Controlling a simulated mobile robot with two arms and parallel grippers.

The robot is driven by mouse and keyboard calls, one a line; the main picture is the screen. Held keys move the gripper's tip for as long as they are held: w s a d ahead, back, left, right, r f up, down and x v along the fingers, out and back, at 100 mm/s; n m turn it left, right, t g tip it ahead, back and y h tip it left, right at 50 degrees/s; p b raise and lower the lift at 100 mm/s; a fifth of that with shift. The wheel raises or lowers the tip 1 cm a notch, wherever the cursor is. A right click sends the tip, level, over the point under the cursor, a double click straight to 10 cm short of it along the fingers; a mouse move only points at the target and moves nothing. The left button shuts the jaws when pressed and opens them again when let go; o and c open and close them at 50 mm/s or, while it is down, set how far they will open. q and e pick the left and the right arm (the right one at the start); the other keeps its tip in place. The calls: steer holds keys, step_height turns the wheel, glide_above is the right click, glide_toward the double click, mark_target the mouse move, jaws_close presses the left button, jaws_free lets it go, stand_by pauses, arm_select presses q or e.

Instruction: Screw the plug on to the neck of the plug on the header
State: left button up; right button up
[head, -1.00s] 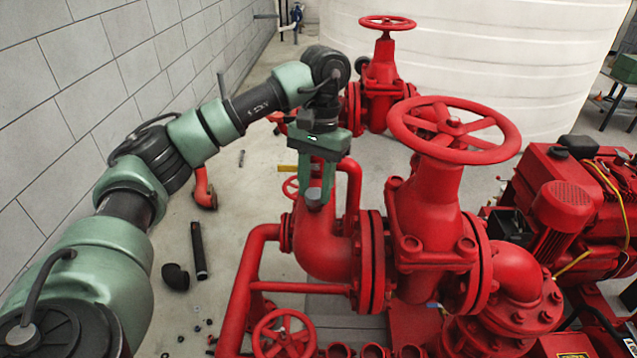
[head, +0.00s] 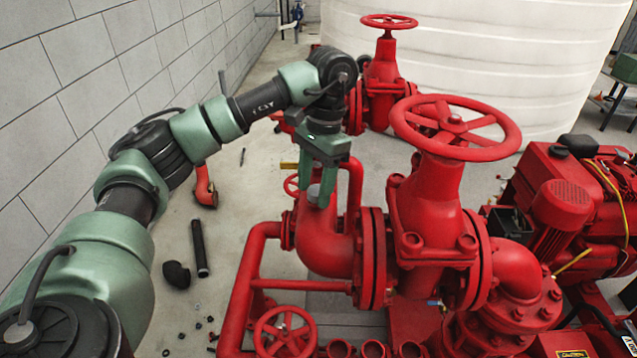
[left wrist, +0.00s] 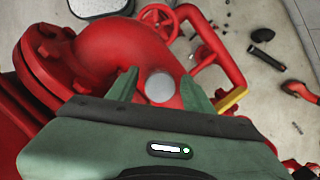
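The grey round plug (head: 314,191) sits at the top of the red header elbow (head: 325,245), where the neck is; the neck itself is mostly hidden. In the left wrist view the plug (left wrist: 160,87) shows its flat round top against the red header (left wrist: 115,48). My left gripper (head: 318,195) points down over the plug, with one finger on either side of it. In the left wrist view the fingers of the gripper (left wrist: 160,84) stand apart, with visible gaps beside the plug. My right gripper is in neither view.
A large red valve with a handwheel (head: 456,127) stands right of the header. A yellow handle (head: 289,166) is close behind the left gripper. A black pipe (head: 199,248) and a black elbow (head: 176,275) lie on the floor at left, with small loose parts nearby.

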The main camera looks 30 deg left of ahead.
arm_select(q)
steer(key=shift+w+r+n, duration=0.1)
steer(key=shift+w+n, duration=0.05)
steer(key=shift+n, duration=0.25)
steer(key=n, duration=0.2)
steer(key=shift+w+n+h, duration=0.1)
steer(key=shift+n+h, duration=0.2)
steer(key=n, duration=0.4)
steer(key=shift+n+h, duration=0.3)
steer(key=n, duration=0.3)
steer(key=shift+t, duration=0.3)
steer(key=n, duration=0.3)
steer(key=n+h, duration=0.1)
steer(key=n, duration=0.2)
steer(key=shift+t, duration=0.3)
steer(key=n+t, duration=0.1)
steer(key=n, duration=0.5)
steer(key=shift+w+f+b, duration=0.15)
steer(key=shift+f+b, duration=0.05)
steer(key=shift+b, duration=0.1)
steer(key=shift+c, duration=0.3)
